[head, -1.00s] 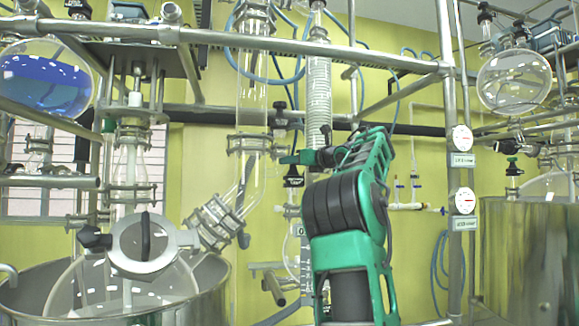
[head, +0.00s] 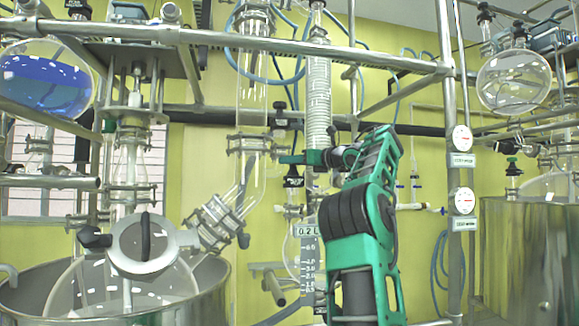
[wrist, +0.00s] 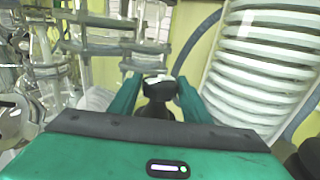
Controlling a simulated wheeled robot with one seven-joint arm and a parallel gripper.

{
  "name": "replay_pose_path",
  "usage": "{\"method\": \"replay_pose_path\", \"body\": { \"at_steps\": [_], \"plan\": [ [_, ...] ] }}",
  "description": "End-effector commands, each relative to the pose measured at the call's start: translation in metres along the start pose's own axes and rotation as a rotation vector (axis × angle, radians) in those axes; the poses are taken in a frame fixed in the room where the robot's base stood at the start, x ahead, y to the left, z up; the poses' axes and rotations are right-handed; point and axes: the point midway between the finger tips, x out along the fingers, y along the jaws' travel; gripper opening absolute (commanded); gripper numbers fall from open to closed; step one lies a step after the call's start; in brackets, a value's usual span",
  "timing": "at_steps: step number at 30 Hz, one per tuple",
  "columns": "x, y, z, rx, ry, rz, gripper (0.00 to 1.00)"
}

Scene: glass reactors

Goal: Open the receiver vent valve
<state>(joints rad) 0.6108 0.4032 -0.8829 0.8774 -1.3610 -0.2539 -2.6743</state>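The receiver (head: 309,262), a clear vessel with a scale marked 0.2L, hangs below the glass column at the centre of the head view. A black tag or fitting (head: 292,181) with white lettering sits above it. My gripper (head: 286,159) points left just above that tag, in front of the glasswork. In the wrist view, my gripper's green fingers (wrist: 158,88) stand apart on either side of a black knob with a pale top (wrist: 155,107). I cannot tell whether they press on the knob. In the head view the knob is hidden or too small to make out.
A ribbed glass condenser (head: 318,95) rises close behind my gripper and fills the right of the wrist view (wrist: 265,65). A steel post (head: 450,130) with gauges stands to the right. Glass joints (head: 215,222) and a steel vessel (head: 215,285) are at the left.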

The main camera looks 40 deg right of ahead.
Motion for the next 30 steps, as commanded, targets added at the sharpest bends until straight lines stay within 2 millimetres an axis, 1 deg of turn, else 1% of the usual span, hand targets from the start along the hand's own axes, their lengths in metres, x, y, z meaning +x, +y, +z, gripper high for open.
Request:
{"method": "replay_pose_path", "body": {
  "at_steps": [7,30],
  "plan": [
    [0.0011,0.0011,0.0032,-0.001,-0.007,-0.067,0.52],
    [0.0022,0.0023,0.001,0.003,-0.005,-0.33,0.52]
  ]
}}
